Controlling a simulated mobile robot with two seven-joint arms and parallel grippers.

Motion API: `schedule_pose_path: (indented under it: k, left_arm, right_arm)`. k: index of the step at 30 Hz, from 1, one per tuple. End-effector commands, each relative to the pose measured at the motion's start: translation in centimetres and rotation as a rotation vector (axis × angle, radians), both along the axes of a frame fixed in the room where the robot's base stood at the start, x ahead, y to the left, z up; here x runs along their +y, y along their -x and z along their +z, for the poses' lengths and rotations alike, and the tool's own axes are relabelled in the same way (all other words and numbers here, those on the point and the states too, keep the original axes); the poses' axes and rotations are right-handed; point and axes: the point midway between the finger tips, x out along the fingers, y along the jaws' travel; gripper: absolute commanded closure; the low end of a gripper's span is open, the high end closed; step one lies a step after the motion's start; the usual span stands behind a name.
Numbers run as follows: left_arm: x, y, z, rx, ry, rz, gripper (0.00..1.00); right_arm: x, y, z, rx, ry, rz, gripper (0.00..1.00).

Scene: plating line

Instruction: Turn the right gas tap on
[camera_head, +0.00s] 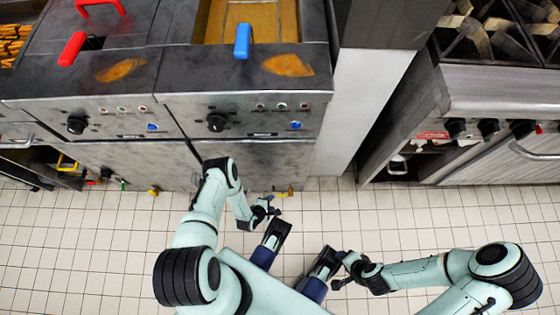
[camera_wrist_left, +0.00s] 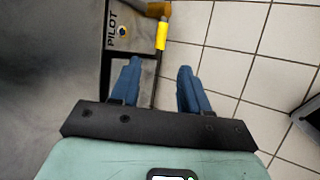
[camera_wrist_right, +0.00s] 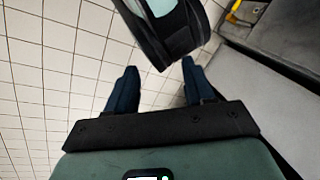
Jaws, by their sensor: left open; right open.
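The right gas tap (camera_head: 287,193) is a small yellow-handled brass fitting low on the front of the right fryer unit. Its yellow handle (camera_wrist_left: 162,35) shows in the left wrist view, beside a panel marked PILOT. My left gripper (camera_head: 274,205) is open and empty, just in front of the tap. In the left wrist view the handle lies beyond and between the blue fingertips, apart from them. Another yellow tap (camera_head: 153,190) sits low on the left unit. My right gripper (camera_head: 336,282) is open and empty over the floor, farther from the units.
The two fryer units have black knobs (camera_head: 216,123) and baskets with a blue handle (camera_head: 242,41) and a red handle (camera_head: 72,48). A steel range (camera_head: 500,105) stands at the right. Tiled floor (camera_head: 420,220) is free in front.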

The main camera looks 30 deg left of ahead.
Motion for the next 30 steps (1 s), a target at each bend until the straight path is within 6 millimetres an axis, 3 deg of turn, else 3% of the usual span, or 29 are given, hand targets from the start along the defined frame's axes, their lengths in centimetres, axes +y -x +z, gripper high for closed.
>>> schedule_pose_path:
  k: [3,12,27,28,30]
  left_arm:
    - [-0.2,-1.8,-2.6,0.001,-0.002,-0.003,0.55]
    - [-0.6,-5.3,-6.7,0.002,-0.001,-0.003,0.55]
    - [-0.6,-6.4,-7.8,0.003,0.000,-0.001,0.55]
    - [-0.6,-6.4,-7.8,0.003,0.000,-0.001,0.61]
    - [-0.6,-6.4,-7.8,0.003,0.000,-0.001,0.84]
  right_arm:
    - [-0.9,-1.7,-1.7,-0.043,0.022,-0.019,0.47]
    - [-2.8,-5.1,-4.3,-0.130,0.069,-0.058,0.47]
    - [-3.3,-5.0,-5.3,-0.120,0.078,-0.065,0.47]
    - [-3.3,-5.0,-5.3,-0.120,0.078,-0.065,0.47]
    - [-3.3,-4.9,-5.3,-0.120,0.078,-0.065,0.47]
